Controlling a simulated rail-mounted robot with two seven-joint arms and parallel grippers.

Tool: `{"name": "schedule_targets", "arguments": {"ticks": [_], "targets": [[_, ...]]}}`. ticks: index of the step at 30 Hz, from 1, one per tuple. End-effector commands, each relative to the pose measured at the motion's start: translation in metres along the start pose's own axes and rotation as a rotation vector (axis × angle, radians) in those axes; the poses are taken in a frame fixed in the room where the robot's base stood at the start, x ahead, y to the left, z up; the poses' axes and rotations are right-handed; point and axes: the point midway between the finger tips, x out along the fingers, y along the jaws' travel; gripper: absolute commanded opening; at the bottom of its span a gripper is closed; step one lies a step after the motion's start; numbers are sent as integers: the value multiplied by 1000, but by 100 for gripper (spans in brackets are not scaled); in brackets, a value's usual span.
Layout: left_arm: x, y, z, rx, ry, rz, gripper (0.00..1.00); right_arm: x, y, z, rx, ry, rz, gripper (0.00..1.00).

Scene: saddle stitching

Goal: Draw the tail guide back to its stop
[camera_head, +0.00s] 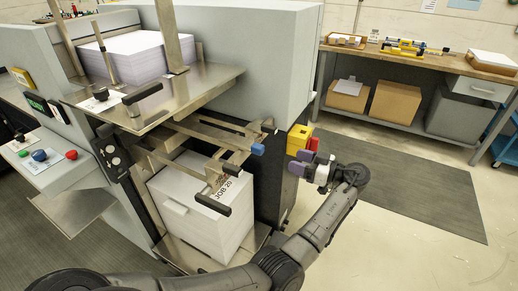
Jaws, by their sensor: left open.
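My left arm comes in from the bottom left, and its gripper (300,163) is open beside the right side of the machine. Nothing shows between its fingers. It is right of the lower feeder's metal guide bars (230,140), apart from them. These bars carry a blue knob (257,150) and black handles, one at the front (211,205). I cannot tell for sure which bar is the tail guide, nor see its stop. A tall white paper stack (190,215) with a JOB 20 label stands below the bars. My right gripper is not in view.
A yellow box (298,137) with a red part beside it sits at the machine's right side, close to my left gripper. An upper metal shelf (205,85) holds another paper stack (140,55). A workbench (420,60) with cartons below stands behind. The dark mat (400,190) is clear.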

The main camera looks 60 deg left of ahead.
Motion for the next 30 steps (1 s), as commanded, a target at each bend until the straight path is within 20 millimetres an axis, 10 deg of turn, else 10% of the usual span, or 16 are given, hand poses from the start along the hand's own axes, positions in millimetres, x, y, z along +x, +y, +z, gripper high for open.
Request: {"name": "schedule_targets", "arguments": {"ticks": [30], "targets": [[132, -2, -2, -45, 13, -8, 57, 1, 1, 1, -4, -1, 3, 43]]}}
